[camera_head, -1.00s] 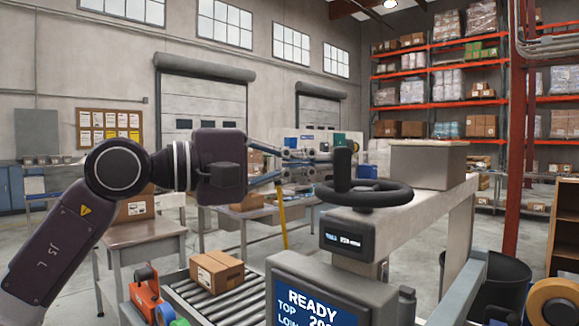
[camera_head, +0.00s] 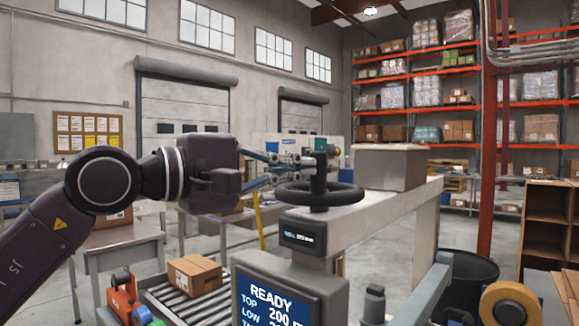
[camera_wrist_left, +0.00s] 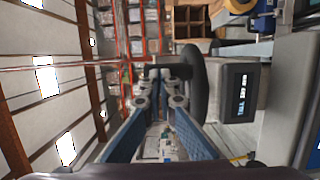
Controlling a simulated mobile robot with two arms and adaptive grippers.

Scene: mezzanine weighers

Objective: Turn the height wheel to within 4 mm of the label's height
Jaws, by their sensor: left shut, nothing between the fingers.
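The height wheel (camera_head: 345,195) is a dark ring with an upright handle (camera_head: 319,175), on top of the grey machine. It also shows edge-on in the left wrist view (camera_wrist_left: 198,85), its handle pointing left in front of the fingertips. My left gripper (camera_head: 306,159) is shut and empty, with its tips close beside the handle's upper part; I cannot tell if they touch. It also shows in the wrist view (camera_wrist_left: 165,85). A small display (camera_head: 303,233) sits below the wheel; its digits are unreadable. A screen (camera_head: 268,298) reads READY, TOP 200, LOW. My right gripper is not in view.
A cardboard box (camera_head: 195,272) with a pale label lies on the roller conveyor (camera_head: 180,298). A tape dispenser (camera_head: 125,295) stands left of it. A grey box-shaped housing (camera_head: 392,168) is behind the wheel. A tape roll (camera_head: 510,303) is at the lower right.

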